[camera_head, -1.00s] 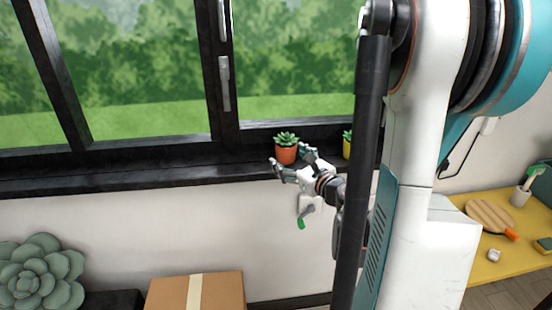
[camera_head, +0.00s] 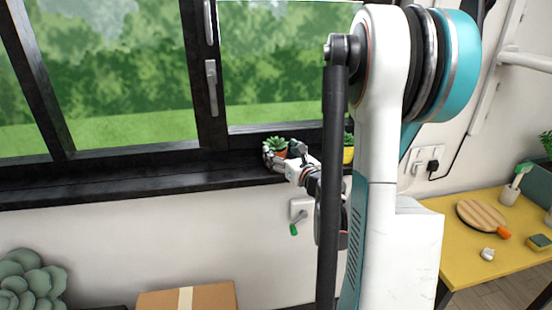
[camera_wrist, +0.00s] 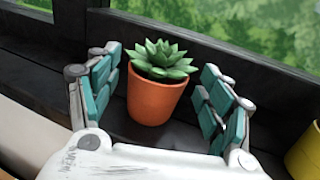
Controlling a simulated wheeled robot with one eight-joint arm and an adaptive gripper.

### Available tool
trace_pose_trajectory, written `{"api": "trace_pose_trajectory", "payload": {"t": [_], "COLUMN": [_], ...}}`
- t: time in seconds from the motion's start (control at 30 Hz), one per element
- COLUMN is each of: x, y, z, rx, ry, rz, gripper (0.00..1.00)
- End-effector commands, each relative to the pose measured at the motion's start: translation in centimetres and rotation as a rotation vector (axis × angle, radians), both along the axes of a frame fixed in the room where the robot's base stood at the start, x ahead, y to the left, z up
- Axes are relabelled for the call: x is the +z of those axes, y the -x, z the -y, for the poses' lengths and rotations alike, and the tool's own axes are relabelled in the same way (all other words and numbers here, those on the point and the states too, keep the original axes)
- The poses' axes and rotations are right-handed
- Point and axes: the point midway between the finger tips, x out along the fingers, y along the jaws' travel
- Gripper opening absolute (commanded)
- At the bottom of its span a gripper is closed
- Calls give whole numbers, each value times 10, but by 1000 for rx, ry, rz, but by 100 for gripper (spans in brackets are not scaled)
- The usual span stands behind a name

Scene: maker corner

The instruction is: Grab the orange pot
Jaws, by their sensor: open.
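The orange pot (camera_wrist: 154,98) holds a green succulent (camera_wrist: 160,58) and stands upright on the dark windowsill. In the head view the pot (camera_head: 281,153) is partly hidden by my gripper (camera_head: 281,150). In the wrist view my gripper (camera_wrist: 160,85) is open, with one teal-padded finger on each side of the pot. A gap shows between the pot and the fingers on both sides, so neither finger visibly touches it.
A yellow pot (camera_wrist: 304,152) stands on the sill to the right, also seen in the head view (camera_head: 348,154). The window frame (camera_wrist: 230,50) rises behind the pot. A cardboard box (camera_head: 215,297) and a yellow table (camera_head: 460,245) are below.

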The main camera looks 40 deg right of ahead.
Motion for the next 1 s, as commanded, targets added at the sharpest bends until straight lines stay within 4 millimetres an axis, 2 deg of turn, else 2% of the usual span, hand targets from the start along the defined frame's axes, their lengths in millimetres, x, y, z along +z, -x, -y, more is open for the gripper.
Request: {"api": "trace_pose_trajectory", "payload": {"t": [0.1,0.23,0.57,0.77,1.0], "x": [-3,-3,-1,-1,-1], "y": [-19,-34,-41,-41,-41], "z": [4,9,11,11,11], "rx": [4,2,1,1,1], "ry": [0,1,1,1,0], "rz": [0,0,0,0,0], "gripper": [73,73,73,30,27]}}
